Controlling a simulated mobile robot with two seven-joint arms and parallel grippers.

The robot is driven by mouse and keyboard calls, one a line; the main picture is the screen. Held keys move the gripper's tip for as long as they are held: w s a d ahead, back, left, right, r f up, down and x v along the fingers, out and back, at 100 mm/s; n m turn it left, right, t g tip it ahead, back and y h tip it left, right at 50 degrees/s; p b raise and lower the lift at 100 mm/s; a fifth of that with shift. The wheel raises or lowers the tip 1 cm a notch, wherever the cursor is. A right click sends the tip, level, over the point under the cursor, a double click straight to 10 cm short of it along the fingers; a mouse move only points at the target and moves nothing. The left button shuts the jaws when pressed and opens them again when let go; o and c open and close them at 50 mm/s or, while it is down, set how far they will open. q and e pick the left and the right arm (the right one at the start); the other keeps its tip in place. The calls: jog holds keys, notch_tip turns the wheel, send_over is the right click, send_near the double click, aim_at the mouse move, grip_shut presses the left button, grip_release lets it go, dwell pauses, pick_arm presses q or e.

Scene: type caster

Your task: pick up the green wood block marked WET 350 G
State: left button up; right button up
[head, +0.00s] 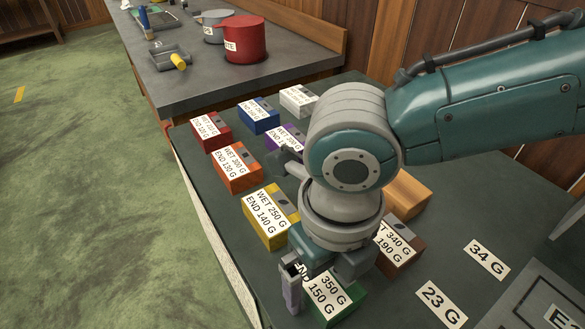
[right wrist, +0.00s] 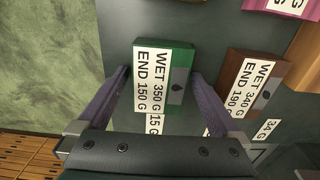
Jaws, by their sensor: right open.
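The green wood block (head: 341,309) sits on the dark table near its front edge, partly hidden by my right gripper in the head view. Its label reads WET 350 G, END 150 G in the right wrist view (right wrist: 182,60). My right gripper (right wrist: 165,98) is open, with one finger on each side of the block's near end. No contact between fingers and block can be made out. In the head view the right gripper (head: 300,285) reaches down at the block's left end. My left gripper is not in view.
A brown block marked 340 G (head: 408,250) stands close beside the green one. A yellow block (head: 268,222), an orange block (head: 236,168) and several others stand farther back. Label cards (head: 441,304) lie to the right. A red pot (head: 245,40) stands on another table.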

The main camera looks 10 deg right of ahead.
jog(key=c, duration=1.4)
